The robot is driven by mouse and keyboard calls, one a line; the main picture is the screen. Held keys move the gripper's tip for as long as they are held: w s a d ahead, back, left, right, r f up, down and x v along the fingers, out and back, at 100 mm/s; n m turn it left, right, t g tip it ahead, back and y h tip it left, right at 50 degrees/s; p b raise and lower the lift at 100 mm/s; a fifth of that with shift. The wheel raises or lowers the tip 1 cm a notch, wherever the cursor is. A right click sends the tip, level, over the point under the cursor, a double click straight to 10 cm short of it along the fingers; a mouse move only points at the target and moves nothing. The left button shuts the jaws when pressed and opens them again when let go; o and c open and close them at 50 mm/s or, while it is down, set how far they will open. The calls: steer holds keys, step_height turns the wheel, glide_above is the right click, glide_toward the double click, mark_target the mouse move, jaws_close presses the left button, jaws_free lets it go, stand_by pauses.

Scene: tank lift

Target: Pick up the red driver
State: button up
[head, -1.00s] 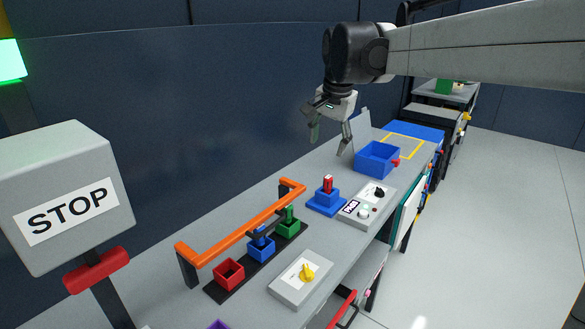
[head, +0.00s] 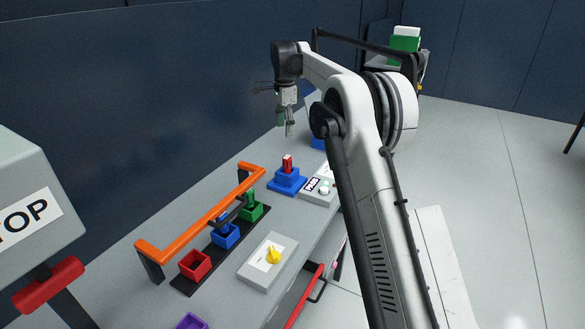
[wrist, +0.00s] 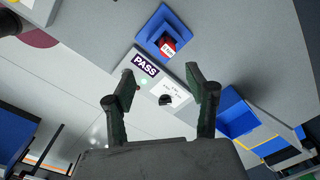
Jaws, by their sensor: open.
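A red block-shaped piece, which looks like the red driver (head: 287,163), stands upright in a blue stepped stand (head: 286,184) on the bench. In the wrist view the red piece (wrist: 168,46) shows a white label and sits in the blue stand (wrist: 160,22), above the fingertips in the picture. My gripper (head: 285,126) is open and empty, above and behind the stand, with its fingers pointing down. In the wrist view its two fingers (wrist: 161,80) are spread apart, with the PASS box between and beyond them. Nothing touches the red piece.
The PASS box (head: 316,190) stands right beside the stand. An orange rail (head: 205,215) runs over a rack with red (head: 194,265), blue and green sockets; the red one looks empty. A grey box with a yellow knob (head: 273,256) is nearer. A blue bin (wrist: 238,112) lies beyond.

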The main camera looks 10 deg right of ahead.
mark_target(287, 165)
steer(key=shift+m+g, duration=0.3)
steer(key=shift+m, duration=0.5)
steer(key=f+p, duration=0.1)
steer(key=f, duration=0.5)
steer(key=w+f, duration=0.1)
steer(key=f, duration=0.4)
steer(key=w+d+f+p, duration=0.1)
steer(key=f, duration=0.5)
steer(key=shift+w+f+p, duration=0.2)
steer(key=shift+f+p, duration=0.1)
jaws_close()
